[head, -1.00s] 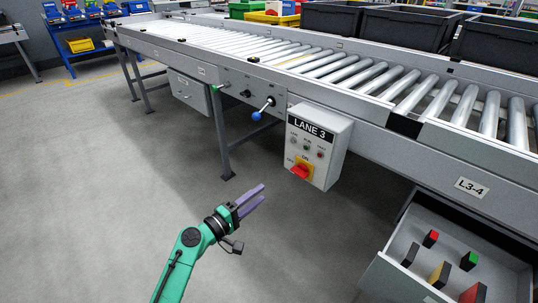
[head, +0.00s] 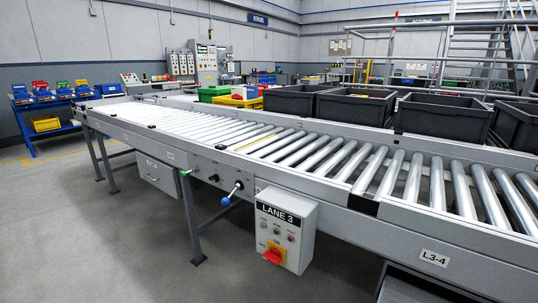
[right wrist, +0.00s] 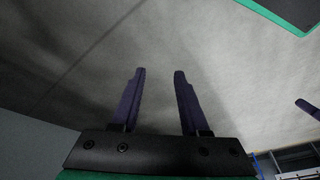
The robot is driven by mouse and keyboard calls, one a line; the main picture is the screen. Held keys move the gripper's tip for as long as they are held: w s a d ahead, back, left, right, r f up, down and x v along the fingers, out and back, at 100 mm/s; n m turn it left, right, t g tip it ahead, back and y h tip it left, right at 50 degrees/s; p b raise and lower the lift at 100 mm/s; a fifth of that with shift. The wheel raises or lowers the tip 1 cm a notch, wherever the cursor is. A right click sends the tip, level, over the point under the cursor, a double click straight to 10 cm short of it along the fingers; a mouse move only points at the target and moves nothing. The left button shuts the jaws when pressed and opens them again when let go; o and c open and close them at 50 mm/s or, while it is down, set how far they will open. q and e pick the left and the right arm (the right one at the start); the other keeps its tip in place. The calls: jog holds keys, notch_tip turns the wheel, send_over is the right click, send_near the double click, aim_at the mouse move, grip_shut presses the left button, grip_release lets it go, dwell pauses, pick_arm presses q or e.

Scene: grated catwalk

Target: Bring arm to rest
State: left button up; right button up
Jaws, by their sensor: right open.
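My right gripper (right wrist: 159,72) shows in the right wrist view. Its two dark purple fingers stand apart with nothing between them, over bare grey floor. A small purple piece (right wrist: 308,108) at the right edge of that view looks like a fingertip of my left gripper, but too little shows to tell how its jaws stand. Neither arm nor gripper is in the head view.
The roller conveyor (head: 300,150) crosses the head view, with black crates (head: 443,115) along its far side. The LANE 3 control box (head: 286,232) and a blue-knobbed lever (head: 226,201) jut from its near side. The floor (head: 100,245) at left front is clear.

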pick_arm(q)
jog(key=s+a+g+y+p, duration=0.1)
jog(key=s+a+p, duration=0.3)
jog(key=s+p, duration=0.5)
jog(key=s+a+f+g+p, duration=0.1)
jog(key=s+a+p, duration=0.3)
jog(key=s+p, duration=0.5)
jog(key=p, duration=0.6)
jog(key=shift+s+a+y+p, duration=0.3)
jog(key=shift+y+p, duration=0.05)
jog(key=shift+y, duration=0.05)
pick_arm(e)
jog(key=s+d+g+h, duration=0.1)
jog(key=s+d, duration=0.3)
jog(key=s, duration=0.5)
jog(key=s+d+f+g, duration=0.1)
jog(key=s+d, duration=0.3)
jog(key=s, duration=0.5)
jog(key=shift+s+d+h, duration=0.35)
jog(key=shift+h, duration=0.05)
